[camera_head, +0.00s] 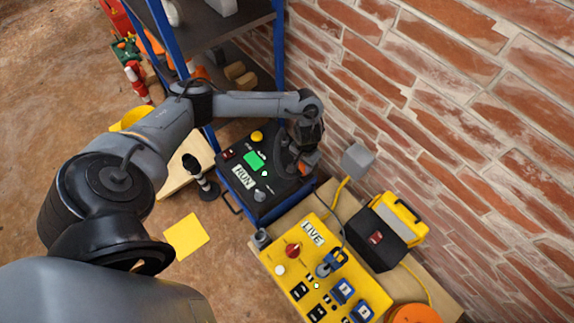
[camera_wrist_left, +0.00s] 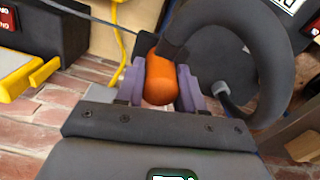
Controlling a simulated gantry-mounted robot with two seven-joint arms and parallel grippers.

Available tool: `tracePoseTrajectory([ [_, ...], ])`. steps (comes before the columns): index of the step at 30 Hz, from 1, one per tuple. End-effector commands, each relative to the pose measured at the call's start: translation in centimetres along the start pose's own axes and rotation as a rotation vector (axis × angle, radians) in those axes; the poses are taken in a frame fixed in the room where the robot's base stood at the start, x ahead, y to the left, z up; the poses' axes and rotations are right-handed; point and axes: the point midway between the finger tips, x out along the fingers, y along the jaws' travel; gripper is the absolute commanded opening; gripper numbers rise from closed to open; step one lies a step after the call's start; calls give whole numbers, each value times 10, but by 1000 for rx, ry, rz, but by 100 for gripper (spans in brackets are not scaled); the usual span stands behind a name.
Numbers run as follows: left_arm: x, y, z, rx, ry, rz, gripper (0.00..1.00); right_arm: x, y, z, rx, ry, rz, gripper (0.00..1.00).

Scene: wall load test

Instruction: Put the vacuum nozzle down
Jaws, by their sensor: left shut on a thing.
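My left gripper (camera_head: 303,150) is over the right side of a black control box (camera_head: 232,202) marked RUN. In the left wrist view, its purple fingers (camera_wrist_left: 160,85) are shut on an orange grip (camera_wrist_left: 160,68), which I take to be part of the vacuum nozzle. A dark curved piece (camera_wrist_left: 272,70) and a dark round part beside the grip seem to belong to it. In the head view the nozzle is mostly hidden by the gripper, with a bit of orange showing. Whether it touches the box is unclear. My right gripper is not in view.
A yellow panel (camera_head: 273,262) marked LIVE stands beside the black box. A black and yellow case (camera_head: 385,235) and a grey wall box (camera_head: 357,160) are near the brick wall (camera_head: 440,115). A blue-post shelf (camera_head: 279,45) stands behind. A yellow sheet (camera_head: 186,236) lies on the floor.

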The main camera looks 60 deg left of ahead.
Motion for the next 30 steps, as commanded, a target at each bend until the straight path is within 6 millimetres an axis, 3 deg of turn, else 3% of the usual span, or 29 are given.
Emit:
tracePoseTrajectory([
  [1, 14, -12, -2, -5, 1, -4, 0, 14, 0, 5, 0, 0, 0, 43],
  [3, 23, -27, -5, -5, 1, -5, 0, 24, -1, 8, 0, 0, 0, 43],
  [13, 54, -81, -15, -3, 1, -2, 0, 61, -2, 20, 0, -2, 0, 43],
  [22, 60, -92, -17, -1, 0, 0, 0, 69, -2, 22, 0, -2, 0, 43],
  [30, 91, -92, -18, 0, 1, -1, 0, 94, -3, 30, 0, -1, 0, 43],
])
